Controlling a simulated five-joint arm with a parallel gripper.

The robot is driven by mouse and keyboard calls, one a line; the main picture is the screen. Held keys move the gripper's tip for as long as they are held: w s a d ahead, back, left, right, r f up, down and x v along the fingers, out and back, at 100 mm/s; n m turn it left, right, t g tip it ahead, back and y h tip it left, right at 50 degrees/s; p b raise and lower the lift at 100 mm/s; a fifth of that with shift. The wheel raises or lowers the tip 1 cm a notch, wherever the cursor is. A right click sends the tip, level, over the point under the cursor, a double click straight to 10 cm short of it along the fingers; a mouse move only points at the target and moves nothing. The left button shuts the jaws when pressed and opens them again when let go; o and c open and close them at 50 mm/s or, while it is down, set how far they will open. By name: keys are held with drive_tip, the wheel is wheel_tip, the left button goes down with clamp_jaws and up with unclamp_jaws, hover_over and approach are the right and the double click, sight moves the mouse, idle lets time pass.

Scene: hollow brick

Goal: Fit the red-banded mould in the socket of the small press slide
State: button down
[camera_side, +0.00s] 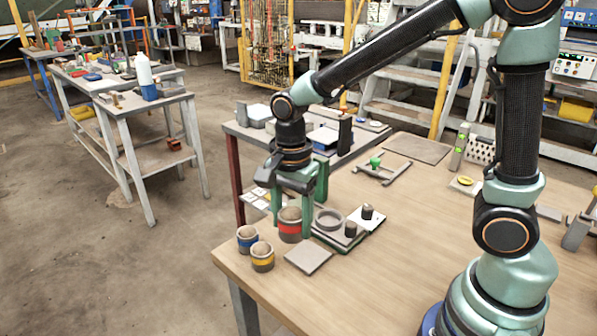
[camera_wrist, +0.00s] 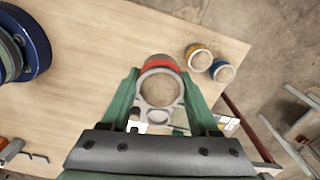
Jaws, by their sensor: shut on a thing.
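My gripper (camera_side: 293,222) has its green fingers shut on the red-banded mould (camera_side: 290,226), a round grey cup with a brown top. The mould looks upright, left of the slide; whether it touches the table is unclear. In the wrist view the red-banded mould (camera_wrist: 158,64) sits between the fingers, its grey rim facing the camera. The press slide's socket (camera_side: 329,219) is a grey ring, empty in the side view, beside the mould. In the wrist view a smaller ring, probably this socket (camera_wrist: 158,116), shows partly past the mould's lower rim.
A blue-banded mould (camera_side: 247,239) and a yellow-banded mould (camera_side: 262,257) stand left of the gripper. A flat grey plate (camera_side: 308,260) lies in front. Black knobs (camera_side: 367,211) stand beside the socket. A green-knobbed frame (camera_side: 376,162) lies further back. The table's right-hand middle is clear.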

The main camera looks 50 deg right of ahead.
sight(292, 211)
wheel_tip(292, 211, up, 6)
drive_tip(key=shift+f, duration=0.25)
drive_tip(key=shift+w+d+r, duration=0.1)
drive_tip(key=shift+w+d, duration=0.1)
drive_tip(key=shift+d, duration=0.1)
drive_tip(key=w+d+f+m, duration=0.2)
drive_tip(key=d+f+m, duration=0.15)
drive_tip(key=d, duration=0.55)
drive_tip(key=w+d+f+m, duration=0.3)
drive_tip(key=d+f, duration=0.2)
drive_tip(key=d, duration=0.4)
drive_tip(key=shift+s+f, duration=0.2)
drive_tip(key=shift+f, duration=2.45)
drive_tip(key=shift+d+f, duration=0.1)
drive_tip(key=shift+f, duration=1.1)
drive_tip(key=shift+s+f, duration=0.1)
drive_tip(key=shift+f, duration=0.15)
